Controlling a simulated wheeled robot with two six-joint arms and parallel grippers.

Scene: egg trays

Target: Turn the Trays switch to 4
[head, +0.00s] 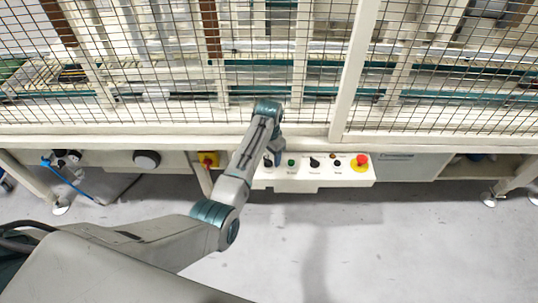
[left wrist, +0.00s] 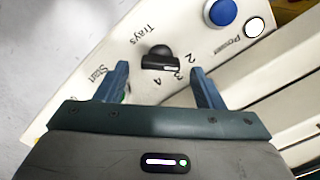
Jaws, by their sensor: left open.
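The Trays switch is a black rotary knob (left wrist: 158,56) on a white panel, with the word Trays beside it and the numbers 2, 3 and 4 near its edge. Its exact pointer setting is hard to tell; a white line shows on the side facing the numbers. The knob also shows in the head view (head: 268,162). My left gripper (left wrist: 160,70) is open, its two blue fingers apart with the knob between and slightly beyond their tips. It holds nothing, and contact is not clear. In the head view my left arm partly covers the panel's left end. My right gripper is not in view.
The panel (head: 310,184) also carries a green button (head: 291,162), another black knob (head: 314,162) and a red emergency stop (head: 361,160). A blue button (left wrist: 222,12) and a white Power light (left wrist: 255,27) sit beside the switch.

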